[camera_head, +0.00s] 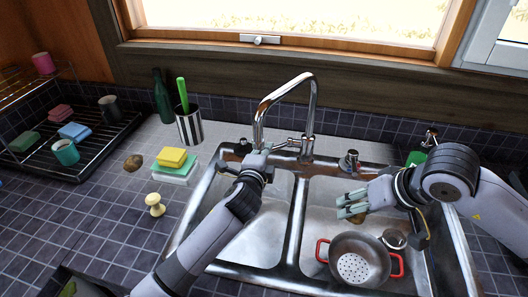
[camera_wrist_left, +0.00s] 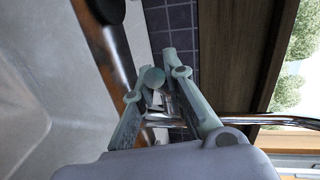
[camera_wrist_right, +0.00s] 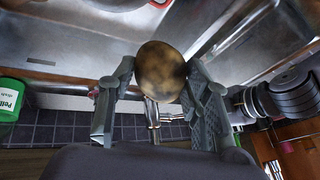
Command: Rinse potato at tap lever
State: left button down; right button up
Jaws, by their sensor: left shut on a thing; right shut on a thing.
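The chrome tap (camera_head: 262,112) arches over the double sink, and its side lever (camera_head: 291,142) points left. My left gripper (camera_head: 270,157) is at the end of the lever. In the left wrist view its fingers (camera_wrist_left: 165,95) close around the lever's rounded end (camera_wrist_left: 153,77). My right gripper (camera_head: 352,206) is shut on a brown potato (camera_head: 345,213) above the right basin. In the right wrist view the mottled potato (camera_wrist_right: 161,71) sits between the fingertips (camera_wrist_right: 163,85). I see no water from the spout.
The left basin (camera_head: 255,240) looks empty. A dish rack (camera_head: 100,150) stands further left.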

pick_arm(q)
jog(key=shift+f, duration=0.1)
